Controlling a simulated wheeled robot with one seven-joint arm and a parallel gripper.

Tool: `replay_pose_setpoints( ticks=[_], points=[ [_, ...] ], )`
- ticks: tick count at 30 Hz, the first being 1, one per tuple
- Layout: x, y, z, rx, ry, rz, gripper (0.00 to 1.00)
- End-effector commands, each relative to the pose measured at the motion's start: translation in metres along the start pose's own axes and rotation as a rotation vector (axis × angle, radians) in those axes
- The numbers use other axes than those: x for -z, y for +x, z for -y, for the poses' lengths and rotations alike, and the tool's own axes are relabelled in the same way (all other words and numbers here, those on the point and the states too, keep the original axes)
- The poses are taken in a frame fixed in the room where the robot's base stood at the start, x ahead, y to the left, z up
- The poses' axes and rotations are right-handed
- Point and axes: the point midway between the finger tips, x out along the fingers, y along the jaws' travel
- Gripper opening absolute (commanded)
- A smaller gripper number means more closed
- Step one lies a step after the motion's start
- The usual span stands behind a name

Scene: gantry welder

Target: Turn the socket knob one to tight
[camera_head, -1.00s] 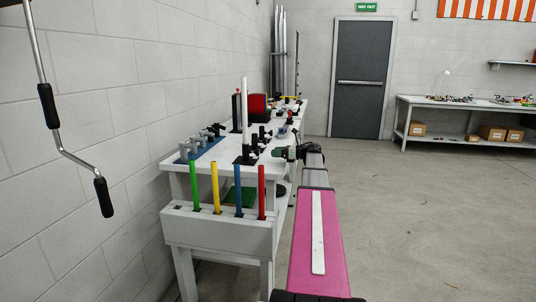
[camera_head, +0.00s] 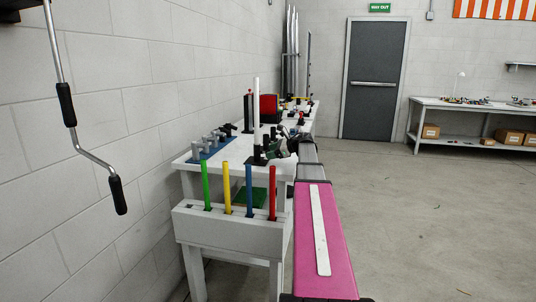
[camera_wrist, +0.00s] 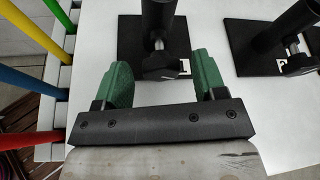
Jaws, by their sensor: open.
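Socket one is a black upright tube on a square black base plate (camera_wrist: 126,40), marked "1". Its dark knob (camera_wrist: 160,64) sticks out from the tube towards my gripper in the wrist view. My gripper (camera_wrist: 163,74) is open, with one green finger on each side of the knob and visible gaps between. I cannot tell whether the fingertips are level with the knob. In the head view my gripper (camera_head: 279,149) is at the right edge of the white table, beside black holders around a white upright rod (camera_head: 256,105); the knob is too small to tell there.
A second black socket (camera_wrist: 265,42) with a knob stands to the right in the wrist view. Green, yellow, blue and red rods (camera_head: 272,192) stand in a white rack (camera_head: 225,234) at the table's near end. A hanging crank handle (camera_head: 118,195) is at left. The floor at right is clear.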

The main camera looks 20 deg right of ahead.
Motion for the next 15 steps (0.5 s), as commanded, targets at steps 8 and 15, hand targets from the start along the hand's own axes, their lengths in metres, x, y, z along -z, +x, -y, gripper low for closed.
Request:
replay_pose_setpoints(
  ticks=[8,15],
  points=[
    [0.000,0.022,0.000,0.000,0.001,0.000,0.64],
    [0.000,0.023,0.000,0.001,0.001,0.000,0.64]
  ],
)
